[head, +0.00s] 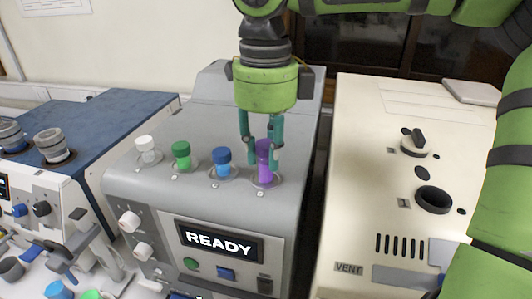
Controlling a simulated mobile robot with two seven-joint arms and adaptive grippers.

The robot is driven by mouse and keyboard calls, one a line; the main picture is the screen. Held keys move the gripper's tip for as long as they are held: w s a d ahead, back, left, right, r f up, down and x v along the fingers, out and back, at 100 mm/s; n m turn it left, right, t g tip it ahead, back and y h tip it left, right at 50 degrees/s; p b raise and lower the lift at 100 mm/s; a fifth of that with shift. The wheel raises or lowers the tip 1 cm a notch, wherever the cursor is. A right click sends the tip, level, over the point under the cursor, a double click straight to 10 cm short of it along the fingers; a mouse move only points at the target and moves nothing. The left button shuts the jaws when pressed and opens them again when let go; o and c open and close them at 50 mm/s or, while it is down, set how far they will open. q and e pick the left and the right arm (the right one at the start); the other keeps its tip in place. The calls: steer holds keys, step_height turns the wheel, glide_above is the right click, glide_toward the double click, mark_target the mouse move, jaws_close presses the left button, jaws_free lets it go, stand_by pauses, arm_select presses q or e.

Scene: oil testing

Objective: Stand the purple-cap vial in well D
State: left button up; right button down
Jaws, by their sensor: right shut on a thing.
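The purple-cap vial (264,152) is upright at the rightmost well (262,184) on the grey machine's sloped top. My right gripper (262,150) comes down from above and is shut on the vial, with a teal finger on each side. The vial's lower end is at the well, and more of it shows than of its neighbours; I cannot tell how deep it sits. My left gripper is not in view.
White (147,148), green (182,154) and blue (222,161) capped vials stand in a row to the left. The grey machine (150,200) shows READY. A cream machine (390,230) stands at right, a blue-topped one (110,115) at left.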

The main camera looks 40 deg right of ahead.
mark_target(266, 164)
step_height(266, 164, down, 2)
steer(key=shift+s+d+f+p, duration=0.1)
steer(key=shift+p, duration=0.3)
steer(key=shift+f, duration=0.15)
steer(key=shift+f, duration=0.1)
steer(key=shift+f+b, duration=0.15)
steer(key=shift+b, duration=0.2)
steer(key=c, duration=1)
jaws_free()
